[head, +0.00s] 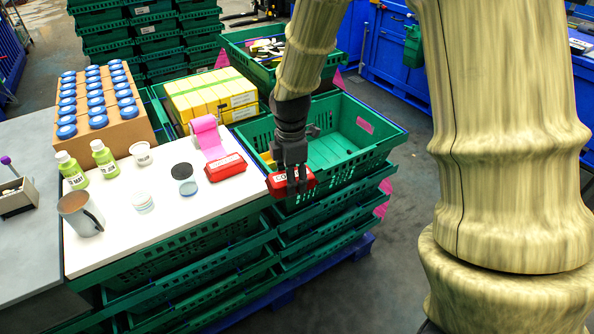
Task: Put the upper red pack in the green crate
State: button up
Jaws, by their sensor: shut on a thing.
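My gripper (291,172) points down and is shut on a red pack (307,181) with a white label. The held pack shows in front of the near left corner of the green crate (385,141), by the table's right edge. I cannot tell its exact height over the rim. The crate is open, and its visible floor looks mostly empty, with a small yellow thing near its left end. A second red pack (225,166) lies on the white table board (165,228), left of my gripper.
Behind are a crate with yellow boxes (210,95) and a box of blue-capped jars (103,120).

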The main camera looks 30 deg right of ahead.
jog(key=a+f+m, duration=0.8)
jog(key=a, duration=0.3)
jog(key=a+f+m, duration=0.8)
jog(key=a+f, duration=0.1)
jog(key=a, duration=0.3)
jog(key=shift+f, duration=0.2)
jog(key=shift+w, duration=0.1)
